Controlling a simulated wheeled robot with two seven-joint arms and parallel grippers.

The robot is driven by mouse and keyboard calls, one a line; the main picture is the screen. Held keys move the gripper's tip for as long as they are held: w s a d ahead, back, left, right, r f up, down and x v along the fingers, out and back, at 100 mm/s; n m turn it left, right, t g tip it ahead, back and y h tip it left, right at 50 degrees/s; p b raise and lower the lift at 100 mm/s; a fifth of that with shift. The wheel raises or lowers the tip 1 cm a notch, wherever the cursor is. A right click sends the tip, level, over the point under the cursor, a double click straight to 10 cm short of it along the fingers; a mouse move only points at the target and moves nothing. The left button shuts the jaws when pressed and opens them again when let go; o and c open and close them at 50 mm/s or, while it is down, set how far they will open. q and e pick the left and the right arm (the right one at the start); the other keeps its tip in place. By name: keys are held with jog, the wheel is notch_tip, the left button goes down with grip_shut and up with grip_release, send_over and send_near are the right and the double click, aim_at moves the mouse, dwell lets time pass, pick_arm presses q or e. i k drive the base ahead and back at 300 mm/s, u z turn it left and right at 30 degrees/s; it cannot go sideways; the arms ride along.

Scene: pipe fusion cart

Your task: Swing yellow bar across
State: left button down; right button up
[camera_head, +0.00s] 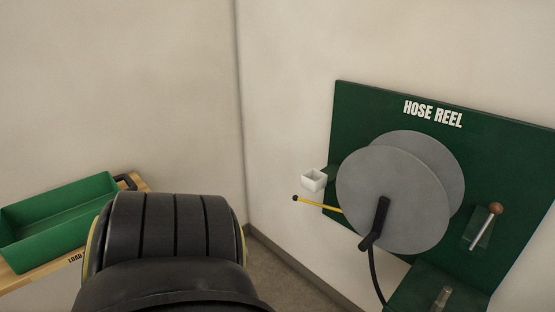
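The yellow bar (322,204) is a thin rod with a dark round knob at its left end. It sticks out to the left from behind the grey hose reel (393,200), sloping slightly down to the right, and its right end is hidden by the reel disc. The reel sits on a green board (353,108) lettered HOSE REEL. A small white open cup (313,180) is on the wall board's left side, just above the bar. A large black ribbed part of my own body fills the lower left. Neither gripper shows.
A green tray (62,216) lies on a wooden surface (45,270) at left. Floor (290,280) shows between.

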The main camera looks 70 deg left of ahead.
aim_at(295, 198)
jog(key=u, duration=3.35)
jog(key=i, duration=1.25)
jog(key=z, duration=2.4)
jog(key=i, duration=0.8)
